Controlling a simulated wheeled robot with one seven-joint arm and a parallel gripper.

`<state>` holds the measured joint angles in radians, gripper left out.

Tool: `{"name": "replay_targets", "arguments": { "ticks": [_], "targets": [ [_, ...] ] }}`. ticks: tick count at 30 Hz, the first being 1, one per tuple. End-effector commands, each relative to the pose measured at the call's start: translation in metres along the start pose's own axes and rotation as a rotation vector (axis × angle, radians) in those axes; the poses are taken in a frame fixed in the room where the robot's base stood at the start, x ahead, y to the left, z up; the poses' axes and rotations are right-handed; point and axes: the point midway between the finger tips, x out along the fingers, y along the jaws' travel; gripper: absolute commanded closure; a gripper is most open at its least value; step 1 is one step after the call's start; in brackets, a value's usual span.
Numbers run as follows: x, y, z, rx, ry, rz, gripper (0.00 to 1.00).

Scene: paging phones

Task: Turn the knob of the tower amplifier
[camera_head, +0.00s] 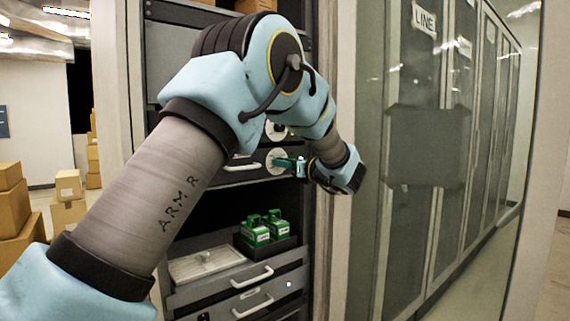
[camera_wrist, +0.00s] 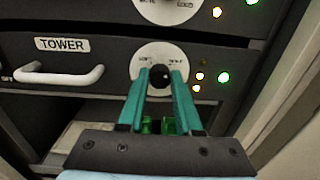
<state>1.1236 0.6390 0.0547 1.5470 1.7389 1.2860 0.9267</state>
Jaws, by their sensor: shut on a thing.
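The tower amplifier (camera_wrist: 105,65) is a dark rack unit with a white label reading TOWER and a white handle. Its black knob (camera_wrist: 160,77) sits on a round white dial plate (camera_wrist: 150,52). In the wrist view my gripper (camera_wrist: 160,75) has its two green fingers on either side of the knob, closed on it. In the head view my gripper (camera_head: 280,163) reaches the amplifier's dial plate (camera_head: 274,153) from the right; the knob itself is hidden there.
Another unit with a similar white dial (camera_wrist: 168,8) is just above. Below are an open shelf with green-and-white boxes (camera_head: 255,232) and drawers with white handles (camera_head: 252,277). A rack side post stands close on the right. Cardboard boxes (camera_head: 68,200) are at left.

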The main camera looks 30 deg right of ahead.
Motion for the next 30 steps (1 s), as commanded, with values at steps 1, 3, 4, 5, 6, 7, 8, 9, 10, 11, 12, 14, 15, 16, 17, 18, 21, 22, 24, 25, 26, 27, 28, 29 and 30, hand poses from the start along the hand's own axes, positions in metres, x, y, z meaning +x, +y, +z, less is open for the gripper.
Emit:
{"name": "replay_targets", "arguments": {
  "ticks": [1, 3, 4, 5, 6, 7, 8, 9, 10, 11, 12, 14, 15, 16, 17, 18, 21, 22, 24, 25, 26, 27, 28, 29, 30],
  "targets": [
    [0.000, 0.000, 0.000, 0.000, 0.000, 0.000, 1.00],
    [0.000, 0.000, 0.000, -0.001, 0.000, 0.000, 1.00],
    [0.000, 0.000, 0.000, -0.002, 0.000, 0.000, 1.00],
    [0.000, 0.000, -0.001, -0.003, 0.000, 0.000, 1.00],
    [0.000, 0.000, -0.001, -0.007, 0.000, 0.000, 1.00],
    [0.000, 0.000, -0.001, -0.012, 0.000, 0.000, 1.00],
    [0.000, 0.000, -0.002, -0.017, 0.000, -0.001, 1.00],
    [-0.001, 0.000, -0.003, -0.027, -0.001, -0.001, 1.00],
    [-0.001, 0.000, -0.003, -0.037, -0.001, -0.001, 1.00],
    [-0.001, 0.000, -0.004, -0.048, -0.001, -0.001, 1.00],
    [-0.001, 0.000, -0.005, -0.065, -0.002, -0.001, 1.00],
    [-0.001, 0.000, -0.006, -0.097, -0.003, -0.001, 1.00],
    [-0.001, 0.000, -0.006, -0.121, -0.005, -0.001, 1.00],
    [-0.001, 0.000, -0.006, -0.142, -0.006, -0.001, 1.00],
    [-0.001, 0.000, -0.007, -0.165, -0.006, -0.001, 1.00],
    [-0.001, 0.000, -0.008, -0.196, -0.006, -0.002, 1.00],
    [-0.001, 0.000, -0.009, -0.284, -0.010, -0.002, 1.00],
    [-0.001, 0.000, -0.009, -0.312, -0.011, -0.002, 1.00],
    [-0.001, 0.001, -0.010, -0.378, -0.013, -0.001, 1.00],
    [-0.001, 0.001, -0.010, -0.407, -0.013, -0.002, 1.00],
    [-0.001, 0.000, -0.010, -0.436, -0.014, -0.003, 1.00],
    [-0.001, 0.000, -0.010, -0.474, -0.015, -0.003, 1.00],
    [-0.001, 0.001, -0.010, -0.503, -0.016, -0.002, 1.00],
    [-0.001, 0.001, -0.010, -0.531, -0.017, -0.001, 1.00],
    [-0.001, 0.001, -0.010, -0.570, -0.018, -0.001, 1.00]
  ]
}}
